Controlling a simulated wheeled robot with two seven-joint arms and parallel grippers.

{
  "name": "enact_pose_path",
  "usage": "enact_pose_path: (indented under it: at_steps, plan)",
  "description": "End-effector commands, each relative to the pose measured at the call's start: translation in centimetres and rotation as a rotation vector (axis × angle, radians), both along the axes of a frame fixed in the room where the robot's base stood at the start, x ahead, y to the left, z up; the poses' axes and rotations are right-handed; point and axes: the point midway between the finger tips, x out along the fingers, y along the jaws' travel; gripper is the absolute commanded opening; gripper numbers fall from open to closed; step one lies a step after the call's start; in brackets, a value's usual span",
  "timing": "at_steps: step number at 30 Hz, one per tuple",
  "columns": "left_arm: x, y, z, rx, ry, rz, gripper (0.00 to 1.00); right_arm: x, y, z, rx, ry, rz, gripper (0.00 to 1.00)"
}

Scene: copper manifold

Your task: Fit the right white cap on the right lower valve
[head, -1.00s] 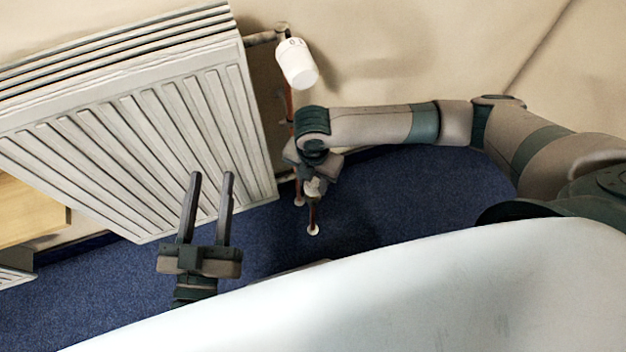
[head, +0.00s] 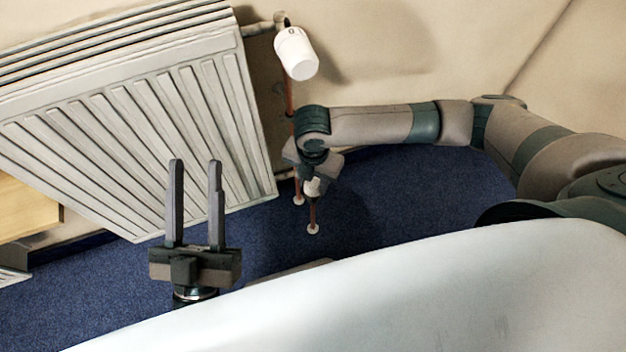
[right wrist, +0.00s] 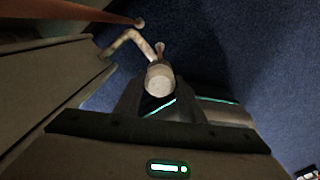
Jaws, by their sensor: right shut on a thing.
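The right white cap (right wrist: 159,80) sits between the two fingers of my right gripper (right wrist: 158,96) in the right wrist view. The gripper is shut on it. In the head view the cap (head: 313,187) is small and pale below my right gripper (head: 312,178), beside the radiator's lower right corner. The right lower valve is mostly hidden behind the cap and gripper; a bent pipe (right wrist: 128,40) from the radiator side leads to that spot. I cannot tell whether the cap is seated. My left gripper (head: 195,162) is open and empty in front of the radiator.
The white ribbed radiator (head: 150,130) fills the left. A larger white valve head (head: 296,54) is at its upper right corner. Copper pipes (head: 289,98) run down to the blue carpet (head: 390,190). A large white curved surface (head: 400,290) crosses the foreground.

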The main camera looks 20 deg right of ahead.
Motion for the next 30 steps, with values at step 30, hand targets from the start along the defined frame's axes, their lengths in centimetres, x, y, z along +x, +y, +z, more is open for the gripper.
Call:
enact_pose_path:
  at_steps: [30]
  plan:
    - [-0.9, 0.2, 1.5, -0.028, -0.075, 0.003, 0.38, 0.0, 0.0, -0.3, 0.0, 0.0, 0.0, 0.15]
